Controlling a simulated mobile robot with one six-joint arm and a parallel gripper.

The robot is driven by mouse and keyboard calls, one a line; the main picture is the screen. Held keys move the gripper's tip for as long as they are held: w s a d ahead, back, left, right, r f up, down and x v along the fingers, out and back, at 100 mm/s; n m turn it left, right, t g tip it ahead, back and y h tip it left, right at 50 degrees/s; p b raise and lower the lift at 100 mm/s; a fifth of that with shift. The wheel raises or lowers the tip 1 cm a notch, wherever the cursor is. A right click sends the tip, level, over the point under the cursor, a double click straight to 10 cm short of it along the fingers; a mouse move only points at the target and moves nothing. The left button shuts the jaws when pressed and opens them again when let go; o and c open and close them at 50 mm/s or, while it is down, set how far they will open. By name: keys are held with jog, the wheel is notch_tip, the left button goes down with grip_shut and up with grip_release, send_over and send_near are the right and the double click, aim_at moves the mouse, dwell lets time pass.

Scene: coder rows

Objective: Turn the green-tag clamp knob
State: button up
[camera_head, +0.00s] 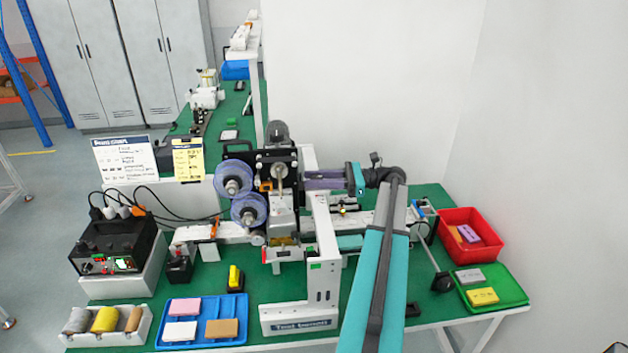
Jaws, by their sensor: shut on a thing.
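My gripper (308,180) reaches in from the right, level, with its fingertips at the upper right side of the labelling machine (282,205), beside the white upright plate (323,240). It is shut on a small part there, which looks like the clamp knob; the fingers and the machine hide most of it, so its angle cannot be told. A small green tag (316,266) shows lower down on the white plate. My teal arm covers part of the bench to the right of the machine.
Two clear blue reels (234,180) are on the machine's left. A black power unit (115,245), a blue tray (203,333) and a white bin (148,327) stand on the left. A red bin (487,222) and a green tray (512,283) are at the right.

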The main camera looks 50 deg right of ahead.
jog(key=shift+s+r+m+t+h, duration=0.1)
jog(key=shift+m+t+h, duration=0.3)
jog(key=shift+h, duration=0.1)
jog(key=shift+a+m+t+h+p, duration=0.1)
jog(key=shift+m+t+h+p, duration=0.35)
jog(key=shift+m+t+h, duration=0.95)
jog(key=shift+m+h, duration=0.5)
jog(key=shift+h, duration=0.6)
jog(key=shift+m+t+h, duration=0.5)
jog(key=shift+m+h, duration=0.5)
jog(key=shift+h, duration=0.6)
jog(key=shift+m+h+p, duration=0.8)
jog(key=shift+h+p, duration=0.25)
jog(key=shift+h, duration=0.15)
jog(key=shift+m+h+p, duration=0.3)
jog(key=shift+h+p, duration=0.2)
jog(key=shift+p, duration=0.2)
jog(key=shift+d+m+h+p, duration=0.25)
jog(key=shift+m+h+p, duration=0.25)
jog(key=shift+h+p, duration=0.5)
jog(key=o, duration=1)
jog(key=shift+o, duration=0.2)
